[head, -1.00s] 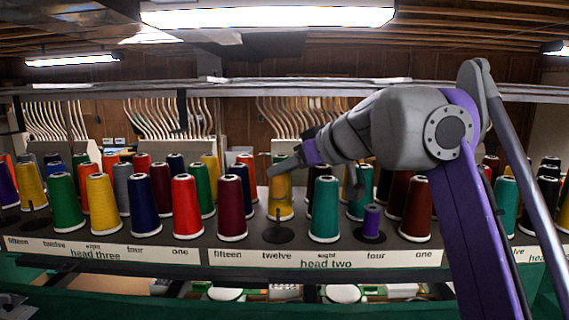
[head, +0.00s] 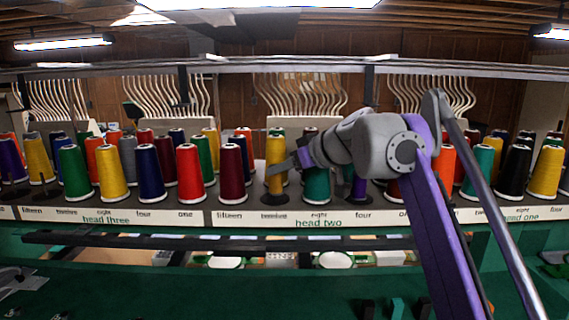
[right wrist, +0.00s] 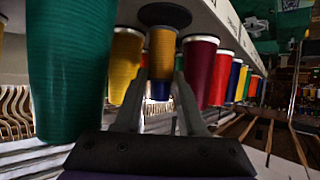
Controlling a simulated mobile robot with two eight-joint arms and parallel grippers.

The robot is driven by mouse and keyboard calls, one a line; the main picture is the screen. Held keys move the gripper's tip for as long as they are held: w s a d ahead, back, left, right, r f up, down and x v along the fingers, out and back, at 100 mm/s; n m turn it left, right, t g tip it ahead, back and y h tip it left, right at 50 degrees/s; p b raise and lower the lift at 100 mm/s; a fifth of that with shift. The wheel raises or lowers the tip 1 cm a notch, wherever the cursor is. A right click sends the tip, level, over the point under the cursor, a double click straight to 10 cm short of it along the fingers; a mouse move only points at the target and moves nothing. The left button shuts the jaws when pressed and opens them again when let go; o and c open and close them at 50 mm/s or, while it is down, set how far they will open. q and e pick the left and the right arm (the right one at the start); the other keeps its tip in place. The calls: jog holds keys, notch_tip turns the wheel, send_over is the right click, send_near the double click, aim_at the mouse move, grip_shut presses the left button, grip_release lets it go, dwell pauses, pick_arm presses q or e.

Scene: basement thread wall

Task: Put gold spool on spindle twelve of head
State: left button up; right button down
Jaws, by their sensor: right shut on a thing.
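The gold spool (head: 277,178) stands upright at the twelve place of head two in the head view. Its black base disc (head: 274,200) shows just below it. My right gripper (head: 287,167) reaches in from the right and is shut on the gold spool. In the right wrist view the gold spool (right wrist: 163,52) is between the two fingers, with the black disc (right wrist: 165,14) close at its lower end. I cannot tell whether spool and disc touch. The spindle pin is hidden. My left gripper is not in view.
A teal cone (head: 317,186) stands close to the right of the gold spool, and a maroon cone (head: 231,173) to the left. A small purple spool (head: 359,188) is partly behind my arm. A label strip (head: 300,218) runs along the rack's front edge.

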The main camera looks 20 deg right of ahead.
jog(key=shift+f, duration=0.1)
jog(key=shift+w+a+f, duration=0.1)
jog(key=shift+w+a, duration=0.05)
jog(key=shift+w, duration=0.1)
jog(key=shift+s, duration=0.2)
jog(key=shift+f, duration=0.15)
dwell(0.5)
jog(key=shift+f, duration=0.15)
jog(key=shift+c, duration=2)
grip_release()
